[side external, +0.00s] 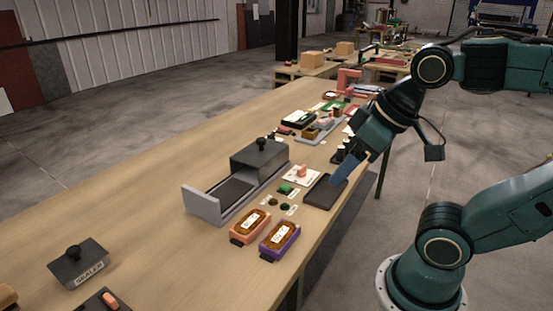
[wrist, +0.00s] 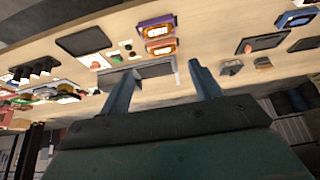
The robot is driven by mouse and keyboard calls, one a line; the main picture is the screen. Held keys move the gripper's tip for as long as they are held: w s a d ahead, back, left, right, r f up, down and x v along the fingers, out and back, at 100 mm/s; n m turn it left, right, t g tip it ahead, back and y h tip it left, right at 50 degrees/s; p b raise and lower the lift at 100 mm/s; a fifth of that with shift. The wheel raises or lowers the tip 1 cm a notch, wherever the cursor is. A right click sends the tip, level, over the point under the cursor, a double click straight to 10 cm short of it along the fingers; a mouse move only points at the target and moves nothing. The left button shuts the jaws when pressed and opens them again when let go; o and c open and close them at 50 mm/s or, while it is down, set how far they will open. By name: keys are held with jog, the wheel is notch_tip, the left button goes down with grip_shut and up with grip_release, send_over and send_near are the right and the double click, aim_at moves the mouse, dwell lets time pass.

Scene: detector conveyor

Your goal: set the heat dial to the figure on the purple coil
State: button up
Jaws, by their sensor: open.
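The purple coil (side external: 265,252) is a purple-edged block with a brown top and a white label, near the table's front edge; it also shows in the wrist view (wrist: 144,25). Its figure is too small to read. What looks like the heat dial (side external: 301,172) is a salmon-red knob on a white plate beside the detector; it shows in the wrist view (wrist: 96,63). Its setting is not legible. My gripper (side external: 338,183) is above the dark pad, right of the dial, touching nothing clearly. In the wrist view, its fingers (wrist: 162,77) are apart and empty.
An orange coil (side external: 236,236) sits beside the purple one. The grey detector conveyor (side external: 205,211) stands behind them. A green button (side external: 286,188) and dark knobs lie between. A dark pad (side external: 318,197) lies by the edge.

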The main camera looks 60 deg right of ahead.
jog(key=g, duration=0.6)
send_over(301, 166)
notch_tip(301, 166, down, 10)
jog(key=shift+a+r, duration=0.15)
jog(key=shift+r, duration=0.05)
jog(key=shift+f, duration=0.1)
notch_tip(301, 166, down, 14)
jog(key=shift+r, duration=0.2)
